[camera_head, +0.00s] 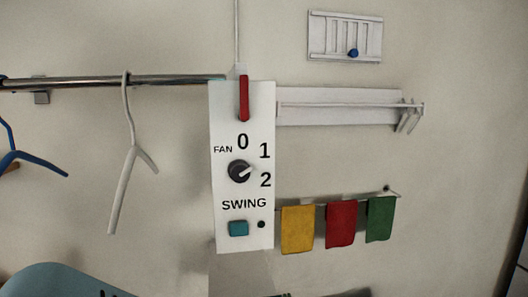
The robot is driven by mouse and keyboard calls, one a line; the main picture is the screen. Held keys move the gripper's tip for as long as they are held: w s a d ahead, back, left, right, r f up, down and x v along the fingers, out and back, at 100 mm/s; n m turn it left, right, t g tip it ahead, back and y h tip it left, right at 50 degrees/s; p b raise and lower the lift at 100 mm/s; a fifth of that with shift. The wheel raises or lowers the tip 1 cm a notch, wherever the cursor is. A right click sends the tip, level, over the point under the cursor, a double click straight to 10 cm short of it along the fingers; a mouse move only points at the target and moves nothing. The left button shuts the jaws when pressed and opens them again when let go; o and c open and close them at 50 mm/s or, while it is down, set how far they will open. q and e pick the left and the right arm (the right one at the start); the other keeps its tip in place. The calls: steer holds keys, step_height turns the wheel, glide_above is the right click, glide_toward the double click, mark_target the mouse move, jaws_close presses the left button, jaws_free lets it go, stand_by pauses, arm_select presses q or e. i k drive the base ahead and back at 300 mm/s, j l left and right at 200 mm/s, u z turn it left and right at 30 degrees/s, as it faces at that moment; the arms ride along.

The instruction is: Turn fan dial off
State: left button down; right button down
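The fan dial (239,171) is a dark round knob on a white upright panel (222,110). The labels FAN, 0, 1 and 2 are printed around it. Its light pointer mark faces right, towards the side with 1 and 2 and away from the 0 above. I cannot tell exactly which of those two numbers it lines up with. Neither of my grippers shows in the head view, and nothing touches the dial.
A red lever (244,99) is above the dial; a teal SWING button (238,228) is below. A metal rail (170,79) with a white hanger (127,170) is left. Yellow (297,230), red (341,224) and green (380,219) cloths hang right. A blue-grey rounded shape (60,280) is lower left.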

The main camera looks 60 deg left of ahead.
mark_target(239, 170)
steer(key=u, duration=1.95)
steer(key=l+u, duration=0.1)
steer(key=l, duration=0.45)
steer(key=k+l+u, duration=0.1)
steer(key=l, duration=0.45)
steer(key=l+u, duration=0.15)
steer(key=l, duration=0.4)
steer(key=k+l+u, duration=0.1)
steer(key=l, duration=0.45)
steer(key=k, duration=0.05)
